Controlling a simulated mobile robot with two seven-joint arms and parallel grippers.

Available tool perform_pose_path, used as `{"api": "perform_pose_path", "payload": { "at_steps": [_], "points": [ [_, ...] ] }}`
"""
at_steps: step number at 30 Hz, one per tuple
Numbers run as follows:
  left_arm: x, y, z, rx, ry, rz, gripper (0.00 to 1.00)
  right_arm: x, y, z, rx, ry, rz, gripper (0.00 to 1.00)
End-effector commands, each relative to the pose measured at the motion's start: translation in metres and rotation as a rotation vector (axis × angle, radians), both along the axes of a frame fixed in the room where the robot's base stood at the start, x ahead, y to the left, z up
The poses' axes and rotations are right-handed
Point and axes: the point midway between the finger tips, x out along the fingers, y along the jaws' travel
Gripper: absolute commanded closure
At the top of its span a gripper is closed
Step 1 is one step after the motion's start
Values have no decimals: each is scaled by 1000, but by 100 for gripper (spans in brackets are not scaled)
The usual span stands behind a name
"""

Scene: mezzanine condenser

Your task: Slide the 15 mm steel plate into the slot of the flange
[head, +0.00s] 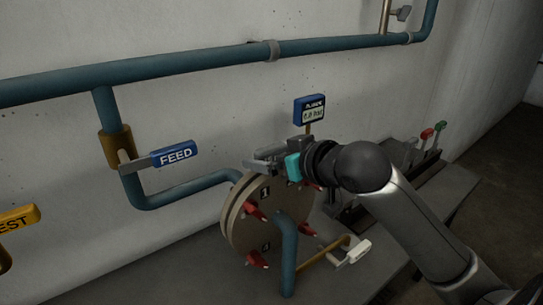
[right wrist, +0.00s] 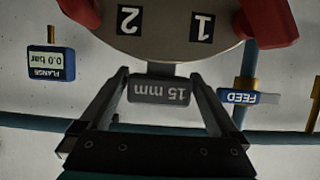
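The flange (head: 264,222) is a round grey double disc with red clamps, standing upright in the head view; its numbered face also shows in the right wrist view (right wrist: 165,46). The steel plate's dark tag (right wrist: 160,92), marked 15 mm, appears upside down in the right wrist view. A short grey neck joins the tag to the flange rim; the rest of the plate is hidden. My right gripper (right wrist: 160,75) is at the top of the flange, with fingers spread on either side of the tag and slim gaps visible. My left gripper is not in view.
A blue FEED valve handle (head: 174,154) is left of the flange, on the teal pipework. A FLANGE gauge (head: 310,109) reading 0.0 bar stands behind my right wrist. A white-handled lever (head: 350,254) is at the flange's lower right. Red and green handles (head: 433,131) stand farther right.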

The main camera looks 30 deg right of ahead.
Motion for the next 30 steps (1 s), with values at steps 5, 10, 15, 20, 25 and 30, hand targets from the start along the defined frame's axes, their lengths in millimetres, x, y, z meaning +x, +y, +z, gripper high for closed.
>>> {"api": "perform_pose_path", "payload": {
  "at_steps": [5, 10, 15, 20, 25, 30],
  "points": [
    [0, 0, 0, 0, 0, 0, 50, 0, 0, 0, 0, 1, 0, 0],
    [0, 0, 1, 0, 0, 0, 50, -4, 0, 0, 0, 4, 0, 0],
    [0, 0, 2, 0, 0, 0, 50, -22, -2, 8, -3, 3, 1, 0],
    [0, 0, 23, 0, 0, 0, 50, -32, -1, 15, 5, 8, 2, 0],
    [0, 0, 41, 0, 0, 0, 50, -42, -2, 20, 4, 7, 1, 0],
    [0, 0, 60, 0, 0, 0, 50, -51, -3, 24, 4, 5, 0, 0]
  ]
}}
